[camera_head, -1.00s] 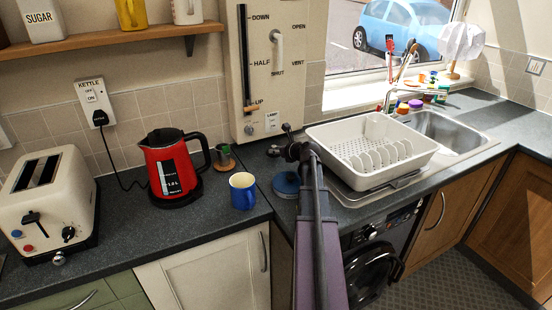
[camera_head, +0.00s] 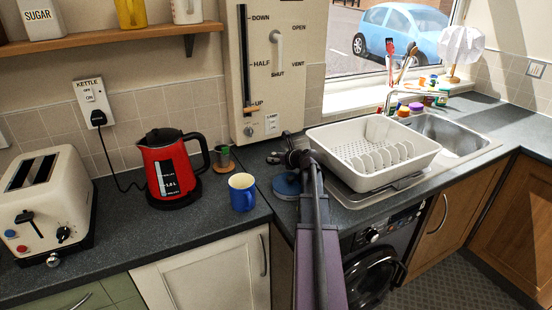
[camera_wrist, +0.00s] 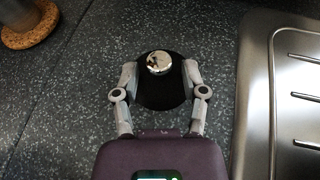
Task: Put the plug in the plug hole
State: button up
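The plug (camera_wrist: 173,96), a black disc with a shiny chrome knob, lies in the middle of the wrist view over the dark worktop. My gripper (camera_wrist: 160,75) is open, its two grey fingers on either side of the disc. I cannot tell whether they touch its rim. In the head view my gripper (camera_head: 290,143) is small and partly hidden by my arm, near the worktop left of the dish rack; the plug is not clear there. The steel sink (camera_head: 470,141) stands at the right under the window. Its plug hole is not visible.
A white dish rack (camera_head: 375,178) stands on the draining board right of my arm. A blue mug (camera_head: 242,195), red kettle (camera_head: 172,170) and small cup on a cork coaster (camera_head: 223,158) stand to the left.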

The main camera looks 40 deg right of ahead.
jog(key=shift+r, duration=0.15)
dwell(0.3)
jog(key=shift+s+r+p, duration=0.15)
jog(key=shift+p, duration=0.15)
jog(key=p+v, duration=0.4)
jog(key=v, duration=0.7)
jog(key=shift+s+r, duration=0.1)
jog(key=shift+s, duration=0.2)
jog(key=shift+r, duration=0.1)
